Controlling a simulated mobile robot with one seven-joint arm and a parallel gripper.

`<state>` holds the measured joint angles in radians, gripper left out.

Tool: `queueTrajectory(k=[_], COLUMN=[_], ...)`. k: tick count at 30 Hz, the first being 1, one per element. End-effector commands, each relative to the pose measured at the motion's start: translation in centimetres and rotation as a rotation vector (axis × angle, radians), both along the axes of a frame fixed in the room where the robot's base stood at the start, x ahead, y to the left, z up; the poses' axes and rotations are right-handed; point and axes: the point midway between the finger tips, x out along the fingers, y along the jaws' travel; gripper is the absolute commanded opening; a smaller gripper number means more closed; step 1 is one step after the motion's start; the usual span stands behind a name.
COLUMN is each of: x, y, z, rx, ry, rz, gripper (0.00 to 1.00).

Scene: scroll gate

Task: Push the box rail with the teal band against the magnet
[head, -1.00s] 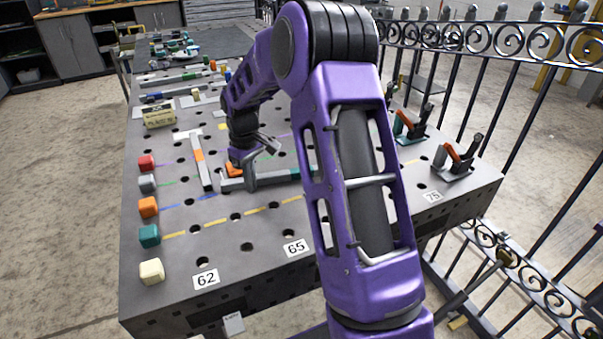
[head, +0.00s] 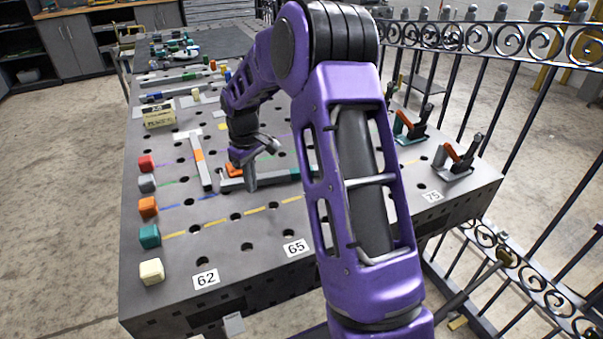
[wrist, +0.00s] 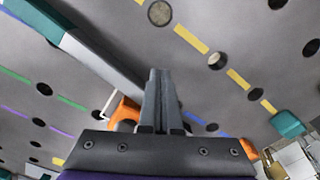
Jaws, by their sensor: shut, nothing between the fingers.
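The box rail (head: 285,178) is a long grey bar lying on the perforated table, partly hidden behind my arm in the head view. Its teal band (wrist: 50,20) shows at the upper left of the wrist view. My gripper (head: 250,186) is shut and empty, its fingers pointing down at the rail's left part. In the wrist view the fingertips (wrist: 160,72) are beside the rail, on the yellow-line side; I cannot tell whether they touch it. An orange piece (wrist: 123,108) sits by the rail's end; I cannot tell whether it is the magnet.
Another rail with an orange band (head: 198,158) lies to the left. Coloured blocks, one teal (head: 149,236), line the table's left edge. Toggle clamps (head: 456,158) stand at the right edge, before an iron fence. The near table surface around a yellow dashed line is clear.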

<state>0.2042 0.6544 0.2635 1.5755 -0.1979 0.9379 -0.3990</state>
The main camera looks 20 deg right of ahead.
Motion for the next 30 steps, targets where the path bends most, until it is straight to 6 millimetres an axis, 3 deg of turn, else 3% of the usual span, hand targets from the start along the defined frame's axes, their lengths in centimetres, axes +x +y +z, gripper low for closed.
queueTrajectory(k=[30], x=[0.0], y=[0.0], z=[-1.7], rx=[0.0], ry=[0.0], rz=[0.0], gripper=[0.0])
